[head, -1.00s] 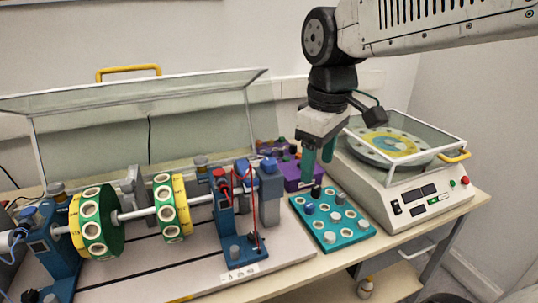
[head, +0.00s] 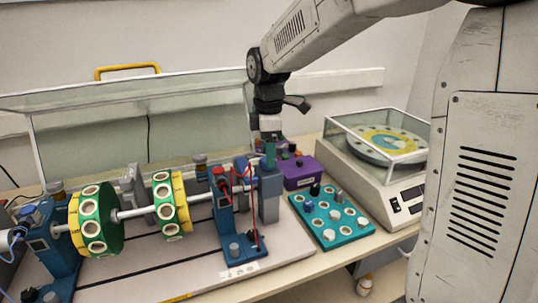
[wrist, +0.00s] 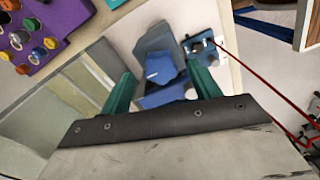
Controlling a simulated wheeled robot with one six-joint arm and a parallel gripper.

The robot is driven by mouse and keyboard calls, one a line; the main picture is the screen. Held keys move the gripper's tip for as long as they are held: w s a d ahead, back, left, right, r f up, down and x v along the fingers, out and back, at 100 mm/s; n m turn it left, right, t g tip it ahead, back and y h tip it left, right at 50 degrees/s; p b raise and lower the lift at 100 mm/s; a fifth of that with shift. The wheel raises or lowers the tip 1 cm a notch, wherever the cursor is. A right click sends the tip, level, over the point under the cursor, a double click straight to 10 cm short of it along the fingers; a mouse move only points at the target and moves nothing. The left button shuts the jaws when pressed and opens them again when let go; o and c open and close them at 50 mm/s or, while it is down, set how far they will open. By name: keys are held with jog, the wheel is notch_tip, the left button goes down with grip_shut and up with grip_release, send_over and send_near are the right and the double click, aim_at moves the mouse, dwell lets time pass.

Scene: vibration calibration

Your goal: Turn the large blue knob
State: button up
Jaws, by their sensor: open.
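The large blue knob (wrist: 158,62) shows in the wrist view as a faceted blue piece with a small white mark. It lies between and just beyond the green fingertips of my gripper (wrist: 163,84). The fingers are apart, one on each side of the knob in the picture, with no clear contact. In the head view my gripper (head: 268,155) points down over the blue top (head: 269,171) of a grey post at the right end of the shaft rig. There the gripper partly hides the knob, and the height gap cannot be told.
A purple box (head: 301,174) with small knobs stands just right of the post. A teal plate (head: 338,235) with pegs and holes lies in front of it. A covered turntable machine (head: 378,170) stands further right. Red wires (wrist: 262,88) run near the post. A raised clear cover (head: 190,125) stands behind.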

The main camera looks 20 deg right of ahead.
jog(key=shift+f, duration=0.85)
jog(key=c, duration=1)
jog(key=shift+o, duration=0.2)
jog(key=shift+m, duration=0.3)
